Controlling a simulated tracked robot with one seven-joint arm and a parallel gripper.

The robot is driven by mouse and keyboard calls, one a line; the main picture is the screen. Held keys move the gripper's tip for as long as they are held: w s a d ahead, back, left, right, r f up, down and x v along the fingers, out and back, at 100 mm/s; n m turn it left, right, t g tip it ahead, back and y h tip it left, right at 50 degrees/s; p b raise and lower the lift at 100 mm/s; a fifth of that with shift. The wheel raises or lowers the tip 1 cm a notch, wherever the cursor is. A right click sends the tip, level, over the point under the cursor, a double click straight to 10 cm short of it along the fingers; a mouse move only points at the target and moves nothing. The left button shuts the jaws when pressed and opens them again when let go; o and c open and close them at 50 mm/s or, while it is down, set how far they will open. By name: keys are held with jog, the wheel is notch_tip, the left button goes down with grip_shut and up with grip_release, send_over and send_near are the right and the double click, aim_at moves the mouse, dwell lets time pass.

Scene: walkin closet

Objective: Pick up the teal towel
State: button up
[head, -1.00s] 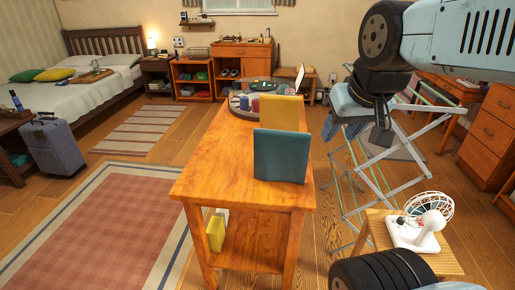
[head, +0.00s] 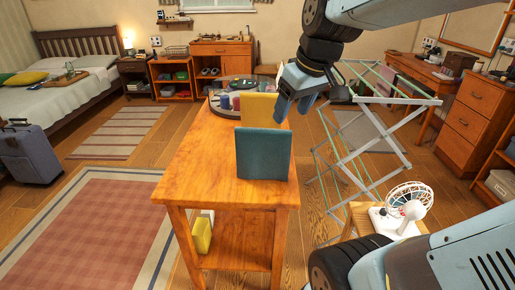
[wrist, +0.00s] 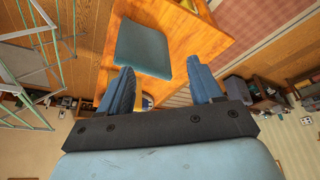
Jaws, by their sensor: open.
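The teal towel (head: 264,154) is a folded, upright slab near the close end of the wooden table (head: 198,160). It also shows in the wrist view (wrist: 142,48), beyond my fingers and a little left of the midline between them. My gripper (head: 292,106) is open and empty. In the head view its fingers point down, above and just right of the towel's top edge. In the wrist view both fingers (wrist: 160,72) are apart with a clear gap to the towel. A yellow folded towel (head: 258,104) stands just behind the teal one, partly covered by it.
A drying rack (head: 365,150) stands to the right, near my arm. A white fan (head: 404,208) is on a stool at lower right. The table's left part is bare.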

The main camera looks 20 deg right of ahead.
jog(key=w+d+f+n+g+y, duration=0.25)
jog(key=w+n, duration=0.25)
jog(key=w, duration=0.6)
jog(key=n, duration=0.4)
send_near(269, 128)
jog(key=shift+s+f, duration=0.15)
jog(key=shift+s, duration=0.05)
jog(key=shift+w+f, duration=0.15)
jog(key=shift+f, duration=0.15)
jog(key=shift+n, duration=0.3)
jog(key=x, duration=0.8)
jog(key=shift+a+f, duration=0.1)
jog(key=shift+a, duration=0.1)
jog(key=x, duration=0.4)
jog(key=shift+a, duration=0.2)
jog(key=shift+a+f, duration=0.2)
jog(key=shift+f, duration=0.35)
